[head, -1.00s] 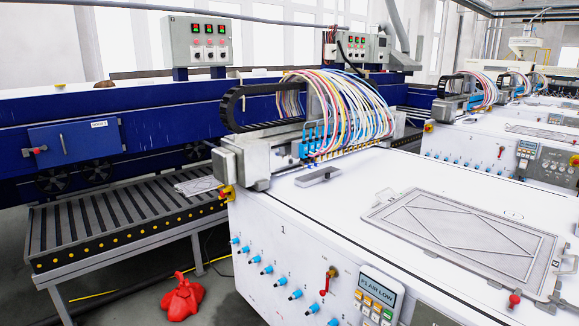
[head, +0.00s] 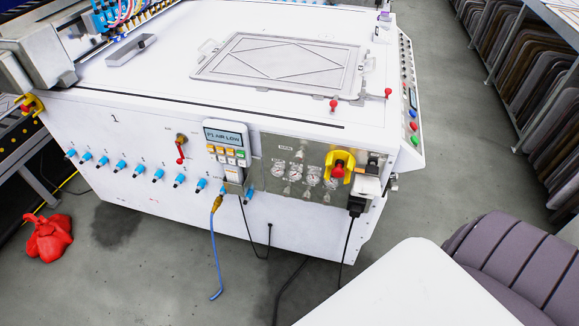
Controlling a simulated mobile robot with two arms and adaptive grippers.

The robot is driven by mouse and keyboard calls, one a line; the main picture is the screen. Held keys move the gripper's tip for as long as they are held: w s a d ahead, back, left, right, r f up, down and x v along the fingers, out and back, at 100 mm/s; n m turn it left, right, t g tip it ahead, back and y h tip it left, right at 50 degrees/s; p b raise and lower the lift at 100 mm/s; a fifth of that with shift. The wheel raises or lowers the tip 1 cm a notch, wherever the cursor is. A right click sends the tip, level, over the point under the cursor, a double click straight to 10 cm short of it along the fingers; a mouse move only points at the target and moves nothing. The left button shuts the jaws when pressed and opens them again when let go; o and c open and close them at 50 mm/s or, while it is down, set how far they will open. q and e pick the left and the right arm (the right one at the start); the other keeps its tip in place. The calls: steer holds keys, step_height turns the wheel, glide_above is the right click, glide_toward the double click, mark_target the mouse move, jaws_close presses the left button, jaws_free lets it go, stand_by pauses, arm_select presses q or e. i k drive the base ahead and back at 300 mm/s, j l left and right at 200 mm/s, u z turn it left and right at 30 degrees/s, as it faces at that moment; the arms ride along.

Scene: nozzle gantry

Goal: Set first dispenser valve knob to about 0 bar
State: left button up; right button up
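A white machine (head: 140,205) marked "1" carries a row of blue-tipped valve knobs along its front. The leftmost blue knob (head: 71,153) is near the machine's left corner, and another blue knob (head: 179,180) is farther right in the row. Right of the control pad, a metal panel (head: 262,148) holds several small round gauges (head: 296,172) with small fittings beneath them. The gauge readings and knob markings are too small to read. I cannot tell which knob is the first dispenser's. Neither of my grippers is in view.
The control pad (head: 227,135) shows "P1 AIR LOW". A red lever (head: 180,150) is left of it, and a yellow-and-red switch (head: 340,166) is right of the gauges. A blue hose (head: 215,255) and black cables hang to the floor. A red heap (head: 48,238) lies at left.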

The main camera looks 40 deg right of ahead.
mark_target(306, 197)
steer(key=z, duration=1.35)
